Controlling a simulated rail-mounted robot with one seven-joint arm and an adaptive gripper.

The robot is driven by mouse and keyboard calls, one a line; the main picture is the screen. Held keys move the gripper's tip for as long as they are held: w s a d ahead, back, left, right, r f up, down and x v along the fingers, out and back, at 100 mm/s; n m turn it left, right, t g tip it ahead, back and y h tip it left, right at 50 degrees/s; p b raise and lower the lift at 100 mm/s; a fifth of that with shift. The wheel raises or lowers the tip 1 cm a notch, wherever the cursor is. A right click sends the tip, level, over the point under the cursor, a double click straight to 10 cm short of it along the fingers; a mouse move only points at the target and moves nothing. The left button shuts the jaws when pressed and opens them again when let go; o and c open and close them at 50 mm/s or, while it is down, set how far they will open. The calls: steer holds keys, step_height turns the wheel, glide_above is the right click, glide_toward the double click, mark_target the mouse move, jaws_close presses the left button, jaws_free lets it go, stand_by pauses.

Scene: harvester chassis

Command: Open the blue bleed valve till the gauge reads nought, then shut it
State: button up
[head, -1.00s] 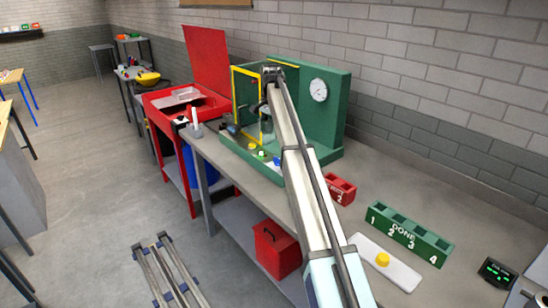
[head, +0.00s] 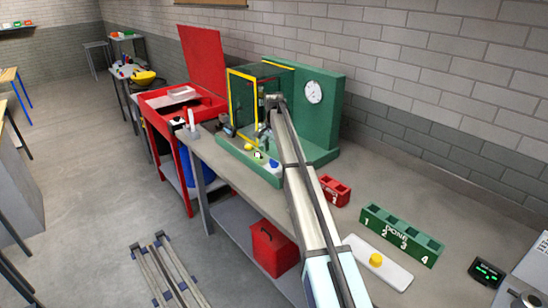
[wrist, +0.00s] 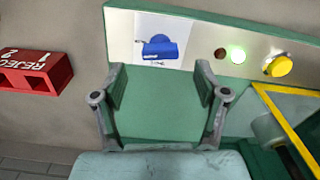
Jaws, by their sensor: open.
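The blue bleed valve (wrist: 160,46) has a bar-shaped handle and sits on a white plate on the front panel of the green rig. It also shows as a small blue spot in the head view (head: 273,163). My gripper (wrist: 160,88) is open and empty, its two fingers spread over the green base. In the wrist view the valve lies beyond the fingertips, roughly centred between them, and no contact shows. The round white gauge (head: 313,92) is on the green back wall; its reading is too small to tell.
A lit green lamp (wrist: 237,54), a small red one (wrist: 220,53) and a yellow button (wrist: 278,66) sit beside the valve. A yellow-edged guard (wrist: 272,108) stands close on the right. A red REJECT bin (wrist: 33,72) is at left. The green DONE rack (head: 402,235) stands farther along the bench.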

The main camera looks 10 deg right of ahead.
mark_target(274, 164)
steer(key=shift+f+p, duration=0.5)
steer(key=shift+f, duration=1.75)
steer(key=c, duration=1.2)
